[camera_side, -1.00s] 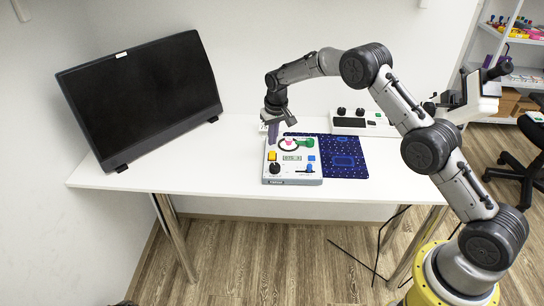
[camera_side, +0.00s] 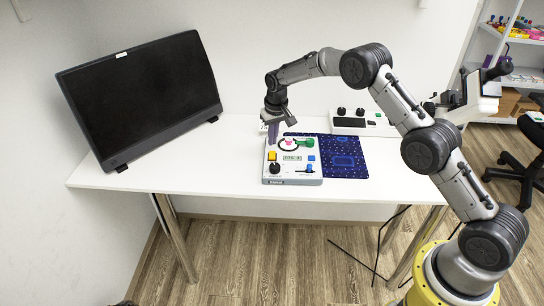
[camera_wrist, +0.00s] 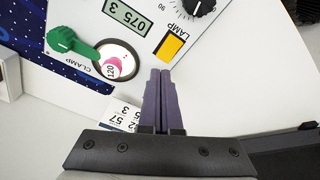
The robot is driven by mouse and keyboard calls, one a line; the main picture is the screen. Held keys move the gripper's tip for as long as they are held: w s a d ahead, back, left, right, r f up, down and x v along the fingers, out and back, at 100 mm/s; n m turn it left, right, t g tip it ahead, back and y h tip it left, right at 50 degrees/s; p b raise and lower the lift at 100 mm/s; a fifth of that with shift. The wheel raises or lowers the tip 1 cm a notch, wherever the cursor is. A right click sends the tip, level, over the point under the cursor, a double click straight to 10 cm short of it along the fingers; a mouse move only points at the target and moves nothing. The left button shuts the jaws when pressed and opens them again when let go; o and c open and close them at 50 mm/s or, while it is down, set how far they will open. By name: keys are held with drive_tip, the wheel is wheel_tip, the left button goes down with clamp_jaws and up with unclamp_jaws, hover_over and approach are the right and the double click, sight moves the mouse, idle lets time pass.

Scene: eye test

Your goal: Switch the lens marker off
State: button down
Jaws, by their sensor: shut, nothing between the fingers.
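A light grey control panel (camera_side: 293,175) lies on the table. It carries a yellow button (camera_wrist: 170,46) in a dark frame, with the word LAMP beside it, and a black knob (camera_wrist: 198,4). A green lever (camera_wrist: 70,43) lies by the word CLAMP. A round pale disc (camera_wrist: 124,52) holds a pink piece (camera_wrist: 111,67) marked 120. A blue button (camera_side: 311,158) and blue slider (camera_side: 309,168) show in the side view. No label reading lens marker is legible. My gripper (camera_wrist: 160,73) is shut and empty, its purple fingers near the panel's edge; contact cannot be told.
A small display (camera_wrist: 124,12) shows digits. A printed card (camera_wrist: 120,112) lies by the fingers. A dark blue patterned mat (camera_side: 342,156) lies at the panel's right. A monitor (camera_side: 145,98) stands left, and a white box with black knobs (camera_side: 350,122) behind. The table's front left is clear.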

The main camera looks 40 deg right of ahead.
drive_tip(key=shift+f, duration=1.25)
idle(0.5)
drive_tip(key=shift+r, duration=0.15)
wheel_tip(320, 180, up, 7)
idle(0.9)
